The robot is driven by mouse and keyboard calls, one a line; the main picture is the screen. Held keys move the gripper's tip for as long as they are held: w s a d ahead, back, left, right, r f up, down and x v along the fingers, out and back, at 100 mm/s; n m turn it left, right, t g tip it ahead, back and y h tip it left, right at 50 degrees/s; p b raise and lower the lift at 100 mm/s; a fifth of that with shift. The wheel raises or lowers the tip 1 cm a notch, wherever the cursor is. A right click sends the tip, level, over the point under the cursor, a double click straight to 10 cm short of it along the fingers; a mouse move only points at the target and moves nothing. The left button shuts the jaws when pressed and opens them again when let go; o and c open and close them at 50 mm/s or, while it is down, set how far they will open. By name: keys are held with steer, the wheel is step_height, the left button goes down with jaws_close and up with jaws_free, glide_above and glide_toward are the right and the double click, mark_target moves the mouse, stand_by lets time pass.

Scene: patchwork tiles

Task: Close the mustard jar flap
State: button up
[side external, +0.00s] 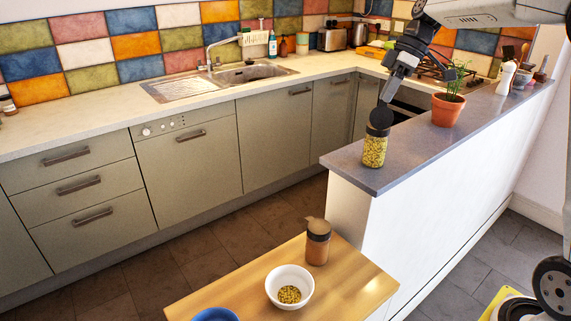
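A clear jar of yellow grains (374,151), seemingly the mustard jar, stands upright on the grey ledge near its front left end. Its top is dark, and a dark rounded flap (382,116) appears raised above it. My gripper (387,97) points down from the upper right, with its tip right at the flap. I cannot tell whether it touches the flap or whether its fingers are open.
A potted plant (447,109) stands on the grey ledge (413,152) right of the jar. The wooden table (352,286) below holds a white bowl (276,293) with yellow grains and a blue bowl (215,315). Pepper mill and small pots stand farther along the ledge.

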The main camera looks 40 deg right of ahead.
steer(key=shift+a+f, duration=0.15)
steer(key=shift+f, duration=0.2)
jaws_close()
steer(key=shift+w, duration=0.2)
steer(key=shift+w+d+f+m+g+y, duration=0.2)
steer(key=shift+d+g+y, duration=0.1)
steer(key=shift+g+y, duration=0.15)
steer(key=shift+w+d+f+m+g+y, duration=0.1)
steer(key=shift+w+d+g+y, duration=0.1)
steer(key=shift+d+g+y, duration=0.2)
steer(key=shift+w+d+f+m+g+y, duration=0.15)
steer(key=shift+w+d+f+g+y, duration=0.15)
steer(key=shift+g+y, duration=0.3)
steer(key=shift+w+d+f+m+g+y, duration=0.2)
steer(key=shift+w+f+g+y, duration=0.2)
steer(key=shift+y, duration=0.25)
